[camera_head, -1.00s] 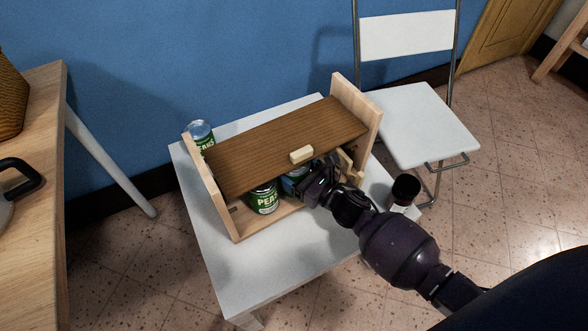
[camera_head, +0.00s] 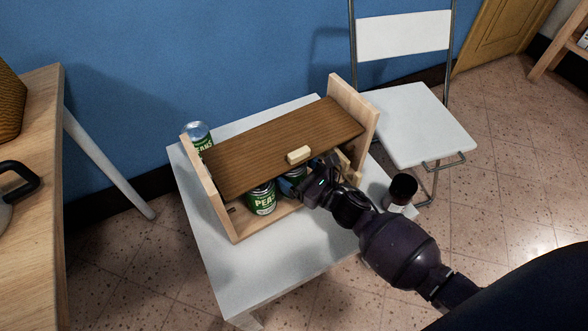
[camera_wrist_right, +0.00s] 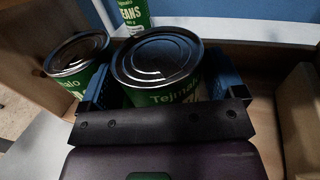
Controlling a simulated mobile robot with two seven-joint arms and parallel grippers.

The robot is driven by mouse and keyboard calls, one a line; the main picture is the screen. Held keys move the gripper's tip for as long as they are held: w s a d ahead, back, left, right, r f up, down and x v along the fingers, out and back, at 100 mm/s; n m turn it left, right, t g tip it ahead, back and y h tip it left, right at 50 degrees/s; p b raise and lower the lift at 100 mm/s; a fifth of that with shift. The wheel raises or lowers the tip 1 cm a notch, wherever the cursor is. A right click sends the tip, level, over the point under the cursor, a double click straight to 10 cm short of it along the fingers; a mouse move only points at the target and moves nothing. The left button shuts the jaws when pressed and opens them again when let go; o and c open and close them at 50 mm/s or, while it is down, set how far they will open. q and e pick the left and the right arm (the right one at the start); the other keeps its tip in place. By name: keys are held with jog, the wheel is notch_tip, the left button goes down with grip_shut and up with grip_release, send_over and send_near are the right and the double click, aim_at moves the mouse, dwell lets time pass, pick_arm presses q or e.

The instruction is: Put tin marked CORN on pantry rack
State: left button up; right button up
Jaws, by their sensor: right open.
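The wooden rack (camera_head: 280,140) stands on the white table. My right gripper (camera_head: 304,182) reaches into its lower level from the front. In the right wrist view, a green-labelled tin with a dark metal lid (camera_wrist_right: 157,60) stands upright between the blue fingers of the right gripper (camera_wrist_right: 163,88), which is open around it. Only "Tejmalo" shows on its label, so I cannot tell whether it is the CORN tin. A PEAS tin (camera_head: 262,198) stands just left of it. No CORN marking is readable in either view. My left gripper is out of view.
A BEANS tin (camera_head: 198,135) stands behind the rack's left end. A small pale block (camera_head: 299,154) lies on the rack's top board. A dark-topped jar (camera_head: 402,190) stands at the table's right edge. The table's front left is clear. A white chair (camera_head: 420,125) stands at right.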

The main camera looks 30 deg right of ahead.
pick_arm(q)
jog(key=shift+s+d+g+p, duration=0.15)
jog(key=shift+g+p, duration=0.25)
jog(key=shift+p, duration=0.35)
pick_arm(e)
jog(key=v, duration=1.1)
jog(key=shift+s, duration=0.25)
